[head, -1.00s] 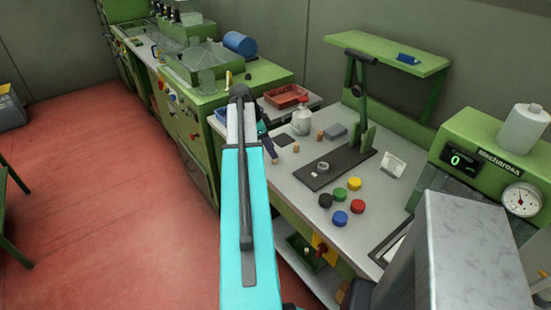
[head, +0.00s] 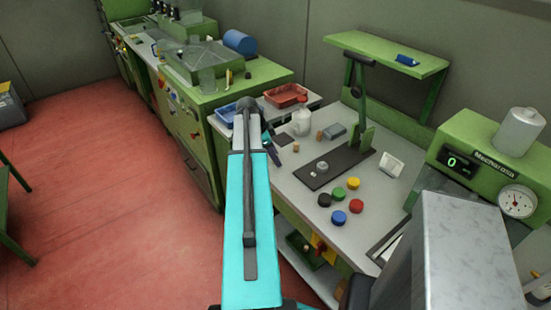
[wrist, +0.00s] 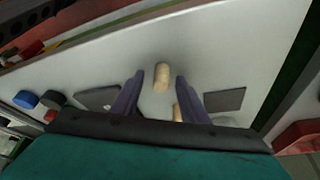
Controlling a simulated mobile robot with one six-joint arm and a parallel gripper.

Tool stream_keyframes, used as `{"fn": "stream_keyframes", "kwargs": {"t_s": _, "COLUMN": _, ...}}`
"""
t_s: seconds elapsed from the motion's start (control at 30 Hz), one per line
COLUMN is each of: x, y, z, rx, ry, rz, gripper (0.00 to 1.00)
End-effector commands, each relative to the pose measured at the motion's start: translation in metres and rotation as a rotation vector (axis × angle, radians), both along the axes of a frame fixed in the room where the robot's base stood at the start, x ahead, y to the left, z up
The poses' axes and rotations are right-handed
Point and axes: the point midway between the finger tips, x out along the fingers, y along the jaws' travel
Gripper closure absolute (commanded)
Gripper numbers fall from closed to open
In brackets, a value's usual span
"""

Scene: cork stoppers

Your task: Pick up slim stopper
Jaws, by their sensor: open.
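Two cork stoppers stand on the light worktop in the head view: one (head: 295,147) close to my gripper, the other (head: 319,135) farther right. In the wrist view, one tan cork (wrist: 162,76) shows whole, just beyond the fingertips and roughly centred between them. Another cork (wrist: 177,113) is partly hidden behind the right finger and the gripper body. I cannot tell which one is the slim stopper. My gripper (wrist: 158,82) is open and empty, its two dark fingers apart. In the head view my gripper (head: 272,152) is left of the nearer cork.
A press with a dark base (head: 338,167) stands right of the corks. Several coloured caps, including a yellow one (head: 353,183), lie in front of it. A white bottle (head: 302,122), red tray (head: 287,95) and blue tray (head: 226,115) stand behind. A grey block (head: 334,131) is near the farther cork.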

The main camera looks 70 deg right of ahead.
Motion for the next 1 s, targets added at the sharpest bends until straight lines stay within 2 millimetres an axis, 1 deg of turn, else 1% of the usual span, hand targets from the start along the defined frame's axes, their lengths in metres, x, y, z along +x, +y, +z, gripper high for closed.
{"fn": "stream_keyframes", "kwargs": {"t_s": 0.17, "x": 0.0003, "y": 0.0001, "z": 0.0002, "rx": 0.0, "ry": 0.0, "rz": 0.0, "gripper": 0.6}}
{"fn": "stream_keyframes", "kwargs": {"t_s": 0.23, "x": 0.0003, "y": 0.0001, "z": 0.0003, "rx": 0.0, "ry": 0.0, "rz": 0.0, "gripper": 0.68}}
{"fn": "stream_keyframes", "kwargs": {"t_s": 0.37, "x": 0.0003, "y": 0.0001, "z": 0.0003, "rx": 0.0, "ry": 0.0, "rz": 0.0, "gripper": 0.9}}
{"fn": "stream_keyframes", "kwargs": {"t_s": 0.4, "x": 0.0004, "y": 0.0001, "z": 0.0003, "rx": 0.0, "ry": 0.0, "rz": 0.0, "gripper": 0.97}}
{"fn": "stream_keyframes", "kwargs": {"t_s": 0.43, "x": 0.0004, "y": 0.0001, "z": 0.0003, "rx": 0.0, "ry": 0.0, "rz": 0.0, "gripper": 1.0}}
{"fn": "stream_keyframes", "kwargs": {"t_s": 1.0, "x": 0.0008, "y": -0.0001, "z": 0.0031, "rx": -0.002, "ry": -0.001, "rz": 0.001, "gripper": 1.0}}
